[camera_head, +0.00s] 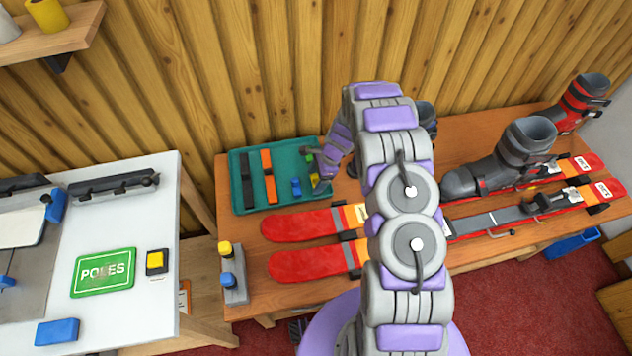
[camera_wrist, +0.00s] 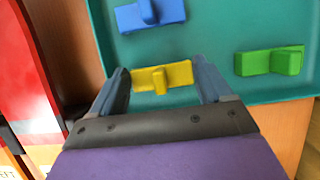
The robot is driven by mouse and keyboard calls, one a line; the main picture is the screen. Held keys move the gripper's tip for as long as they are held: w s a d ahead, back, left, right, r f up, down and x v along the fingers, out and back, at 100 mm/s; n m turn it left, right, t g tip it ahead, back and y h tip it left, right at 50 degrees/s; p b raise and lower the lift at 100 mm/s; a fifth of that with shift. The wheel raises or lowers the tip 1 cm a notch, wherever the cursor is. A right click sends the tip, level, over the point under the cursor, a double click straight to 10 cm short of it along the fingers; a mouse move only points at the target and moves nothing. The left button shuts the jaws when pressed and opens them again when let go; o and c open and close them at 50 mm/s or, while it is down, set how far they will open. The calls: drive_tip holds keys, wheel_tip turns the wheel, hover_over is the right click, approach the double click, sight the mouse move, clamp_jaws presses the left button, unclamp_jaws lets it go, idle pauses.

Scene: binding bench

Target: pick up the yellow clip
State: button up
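The yellow clip (camera_wrist: 162,77) lies in the teal tray (camera_wrist: 215,50), near the tray's edge, in the wrist view. My gripper (camera_wrist: 163,83) is open, with one finger by each end of the clip. I cannot tell whether the fingers touch it. In the head view my gripper (camera_head: 320,184) is low at the right part of the tray (camera_head: 241,205), and the yellow clip is not clearly made out there.
A blue clip (camera_wrist: 150,14) and a green clip (camera_wrist: 270,61) lie near the yellow one. Red skis (camera_head: 305,225) lie in front of the tray, with a grey boot (camera_head: 500,165) to the right. A white table (camera_head: 150,200) stands at left.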

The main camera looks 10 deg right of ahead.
drive_tip(key=c, duration=0.5)
